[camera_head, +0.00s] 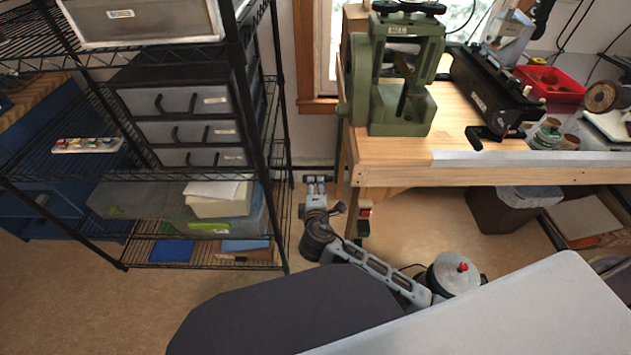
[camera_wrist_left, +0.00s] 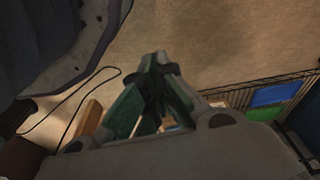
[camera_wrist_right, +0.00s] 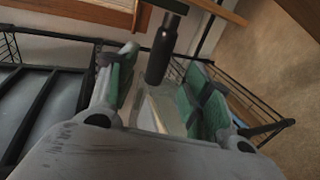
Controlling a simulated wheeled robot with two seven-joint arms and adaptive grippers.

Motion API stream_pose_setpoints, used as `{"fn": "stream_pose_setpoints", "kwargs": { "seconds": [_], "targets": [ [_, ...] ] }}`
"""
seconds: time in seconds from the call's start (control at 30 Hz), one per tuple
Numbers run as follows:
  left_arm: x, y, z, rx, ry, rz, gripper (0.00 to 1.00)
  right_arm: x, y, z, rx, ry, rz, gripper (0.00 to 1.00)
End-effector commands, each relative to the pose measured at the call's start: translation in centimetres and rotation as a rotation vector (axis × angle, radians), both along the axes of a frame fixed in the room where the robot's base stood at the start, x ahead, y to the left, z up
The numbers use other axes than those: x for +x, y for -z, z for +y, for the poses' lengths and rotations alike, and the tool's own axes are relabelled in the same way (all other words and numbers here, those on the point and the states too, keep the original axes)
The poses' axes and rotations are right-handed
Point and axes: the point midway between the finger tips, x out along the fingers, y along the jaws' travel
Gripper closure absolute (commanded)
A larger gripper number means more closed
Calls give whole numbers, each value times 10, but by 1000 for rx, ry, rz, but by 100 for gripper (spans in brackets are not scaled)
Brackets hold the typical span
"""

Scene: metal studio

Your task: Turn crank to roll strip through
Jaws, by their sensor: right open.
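The green rolling mill (camera_head: 412,115) stands upright on the wooden workbench. A dark bar, which I cannot tell for crank or strip, slants across its front. To its right is a long black device (camera_head: 488,85) with a small crank handle (camera_head: 482,136) at its front end. My right gripper (camera_head: 317,181) is low on the floor side, left of the bench leg, well below and apart from the mill. In the right wrist view its fingers (camera_wrist_right: 166,82) are spread with nothing gripped. My left gripper (camera_wrist_left: 160,72) shows only in its wrist view, fingertips together, with nothing visible between them.
A black wire shelf rack (camera_head: 275,140) with drawers (camera_head: 190,130) stands left of my right gripper. A red tray (camera_head: 550,84) sits on the bench's back right. Floor (camera_head: 80,300) is open at lower left.

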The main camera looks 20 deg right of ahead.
Motion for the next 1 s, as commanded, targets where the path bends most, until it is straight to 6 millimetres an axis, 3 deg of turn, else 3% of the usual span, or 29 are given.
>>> {"fn": "stream_pose_setpoints", "kwargs": {
  "seconds": [1.0],
  "targets": [
    [10, -94, -24, -37, 17, 23, 100, 56, 23, -16, 2, 1, -1, 50]
  ]
}}
